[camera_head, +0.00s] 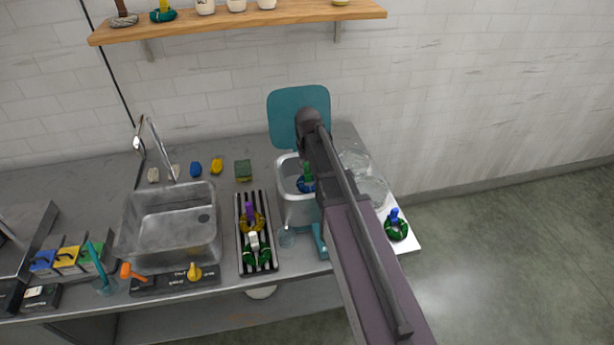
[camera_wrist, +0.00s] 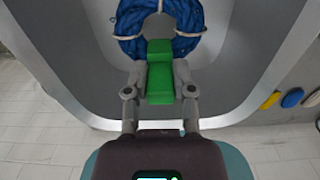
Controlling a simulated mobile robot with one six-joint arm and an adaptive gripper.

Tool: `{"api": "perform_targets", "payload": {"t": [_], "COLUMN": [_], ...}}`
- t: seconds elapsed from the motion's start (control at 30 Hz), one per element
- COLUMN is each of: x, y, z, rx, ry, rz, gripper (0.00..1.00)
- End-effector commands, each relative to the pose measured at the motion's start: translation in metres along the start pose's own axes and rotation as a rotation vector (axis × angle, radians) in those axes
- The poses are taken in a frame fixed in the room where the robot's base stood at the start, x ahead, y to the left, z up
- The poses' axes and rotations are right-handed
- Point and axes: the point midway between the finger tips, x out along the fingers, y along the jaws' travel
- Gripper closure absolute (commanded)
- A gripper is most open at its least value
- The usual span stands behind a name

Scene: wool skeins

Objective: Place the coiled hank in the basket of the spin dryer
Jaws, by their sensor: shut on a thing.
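The coiled hank (camera_wrist: 128,42) is a blue ring with pale ties and a green upright grip (camera_wrist: 160,86). My gripper (camera_wrist: 160,72) is shut on the green grip. In the head view the hank (camera_head: 303,186) shows inside the mouth of the spin dryer (camera_head: 297,212), a pale grey box with its teal lid (camera_head: 285,105) raised at the back. In the wrist view the coil is within the grey rim of the opening. Whether it touches the basket floor cannot be told. My arm hides the dryer's right side and most of the gripper in the head view.
A dark slatted rack (camera_head: 241,262) with more hanks stands left of the dryer, beside a steel sink (camera_head: 170,225). A green hank with a blue grip (camera_head: 397,228) and clear glassware (camera_head: 373,191) are to the right. A wooden shelf (camera_head: 240,22) hangs above.

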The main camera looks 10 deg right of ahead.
Motion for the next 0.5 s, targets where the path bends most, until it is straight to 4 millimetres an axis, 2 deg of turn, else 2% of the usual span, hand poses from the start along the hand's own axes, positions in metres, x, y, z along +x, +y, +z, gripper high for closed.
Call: {"api": "perform_targets", "payload": {"t": [0.03, 0.2, 0.5], "x": [0.009, 0.018, 0.019], "y": [0.0, 0.0, -0.001], "z": [0.0, 0.0, 0.0], "rx": [0.0, -0.001, -0.001], "ry": [0.0, 0.0, 0.0], "rz": [0.0, 0.0, 0.0], "gripper": [1.0, 1.0, 1.0]}}
